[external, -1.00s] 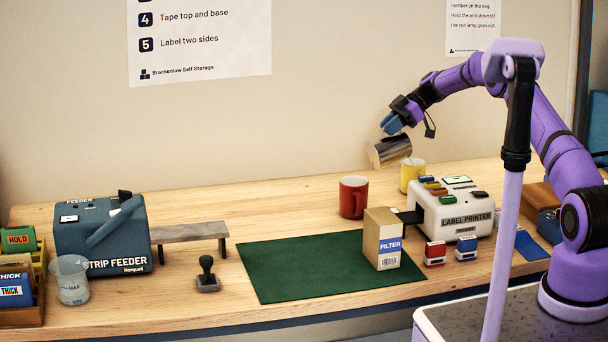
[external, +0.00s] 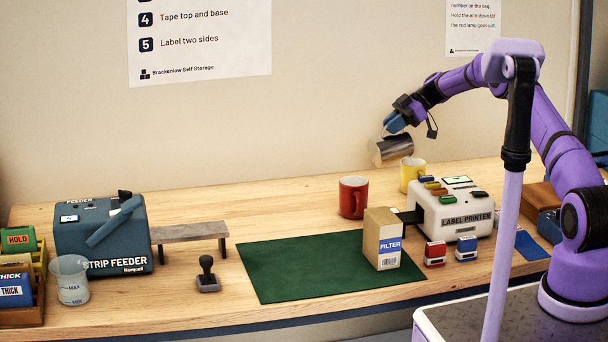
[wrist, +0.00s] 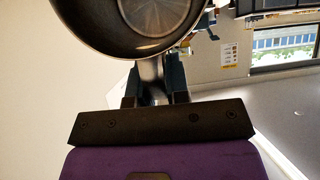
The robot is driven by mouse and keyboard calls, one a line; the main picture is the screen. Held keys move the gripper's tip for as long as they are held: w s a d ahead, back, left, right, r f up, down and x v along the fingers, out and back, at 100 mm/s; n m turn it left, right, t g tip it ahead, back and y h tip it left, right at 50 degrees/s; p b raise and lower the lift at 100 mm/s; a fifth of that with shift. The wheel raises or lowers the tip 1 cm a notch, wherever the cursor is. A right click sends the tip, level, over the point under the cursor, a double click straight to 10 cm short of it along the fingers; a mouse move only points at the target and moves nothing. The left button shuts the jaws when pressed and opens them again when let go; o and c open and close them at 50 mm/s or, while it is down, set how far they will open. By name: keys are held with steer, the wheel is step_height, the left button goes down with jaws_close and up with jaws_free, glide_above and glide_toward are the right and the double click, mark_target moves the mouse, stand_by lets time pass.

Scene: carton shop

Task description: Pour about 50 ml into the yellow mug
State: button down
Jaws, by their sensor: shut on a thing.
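The yellow mug (external: 411,175) stands on the bench, partly hidden by the label printer. A metal jug (external: 391,151) is held tilted in the air above it and slightly to its left. My gripper (external: 394,124) is shut on the jug's handle. In the wrist view the underside of the jug (wrist: 160,18) fills the top, and the handle sits between the blue fingers (wrist: 155,85). The inside of the jug and the mug's contents are hidden, and I cannot make out any stream.
A red mug (external: 353,197) stands left of the yellow mug. The label printer (external: 455,213) is close on the right, with a filter carton (external: 381,240) in front. A green mat (external: 305,268) lies left of the carton, largely clear.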

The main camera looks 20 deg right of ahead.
mark_target(370, 141)
steer(key=shift+d+r+y+p, duration=0.35)
steer(key=shift+d+y+p, duration=0.2)
steer(key=shift+y, duration=0.15)
stand_by(1.5)
steer(key=shift+a, duration=0.15)
steer(key=a+h, duration=0.1)
steer(key=a+f+h, duration=0.1)
steer(key=a+h, duration=0.1)
steer(key=shift+s+a+f, duration=0.15)
steer(key=shift+a+f, duration=0.15)
steer(key=shift+a, duration=0.1)
steer(key=shift+a+h, duration=0.4)
steer(key=shift+s+a+r+h, duration=0.1)
steer(key=shift+a+r+h, duration=0.1)
steer(key=shift+a+h, duration=0.3)
steer(key=f+h, duration=0.1)
steer(key=a+f+h, duration=0.1)
steer(key=f+h, duration=0.1)
steer(key=shift+s+a+t+b, duration=0.1)
steer(key=shift+a+t+b, duration=0.1)
steer(key=shift+t+b, duration=0.15)
steer(key=shift+s+a+f+t+h+b, duration=0.15)
steer(key=shift+a+f+h+b, duration=0.15)
steer(key=shift+a+f+h, duration=1.1)
steer(key=shift+s+a+f+t+h+b, duration=0.2)
steer(key=shift+a+f+h, duration=0.75)
steer(key=shift+f+h, duration=0.85)
steer(key=shift+a+f+t+h+b, duration=0.1)
steer(key=shift+a+f+h+b, duration=0.25)
steer(key=shift+a+f+h, duration=1.05)
